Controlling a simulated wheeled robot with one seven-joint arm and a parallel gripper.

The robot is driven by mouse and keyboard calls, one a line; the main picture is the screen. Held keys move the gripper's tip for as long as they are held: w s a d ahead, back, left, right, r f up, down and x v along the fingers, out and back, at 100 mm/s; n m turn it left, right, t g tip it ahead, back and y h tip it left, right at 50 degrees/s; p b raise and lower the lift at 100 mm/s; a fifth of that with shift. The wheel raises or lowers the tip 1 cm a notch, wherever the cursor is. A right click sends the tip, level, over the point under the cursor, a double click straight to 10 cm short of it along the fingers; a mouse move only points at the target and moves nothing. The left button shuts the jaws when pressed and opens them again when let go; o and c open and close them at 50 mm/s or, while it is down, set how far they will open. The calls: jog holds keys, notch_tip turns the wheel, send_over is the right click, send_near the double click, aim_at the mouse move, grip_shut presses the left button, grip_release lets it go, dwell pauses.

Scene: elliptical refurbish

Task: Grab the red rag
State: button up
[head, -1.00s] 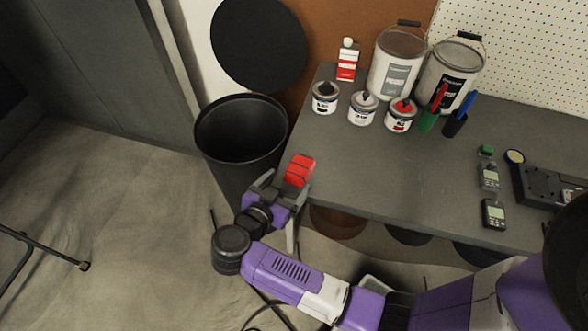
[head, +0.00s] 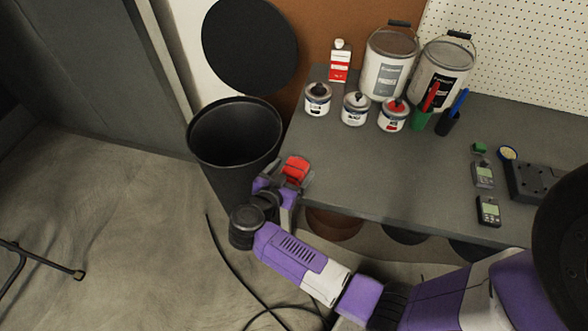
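The red rag (head: 297,167) is a small, bright red piece at the left end of the grey workbench, close to its front edge. My gripper (head: 290,178) is at the rag, reaching in from the front left. Its grey fingers show beside and just in front of the rag, and they overlap its lower part in the picture. The contact between fingers and rag is too small to make out, so I cannot tell whether they are closed on it. The rag seems to lie at bench height.
A black bin (head: 235,140) stands just left of the workbench (head: 390,180). Small paint cans (head: 355,108), large buckets (head: 388,65) and a red-and-white bottle (head: 340,62) stand at the back. Meters (head: 488,211) lie to the right. The bench middle is clear.

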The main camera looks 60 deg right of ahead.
jog(key=c, duration=1.3)
jog(key=shift+r, duration=0.1)
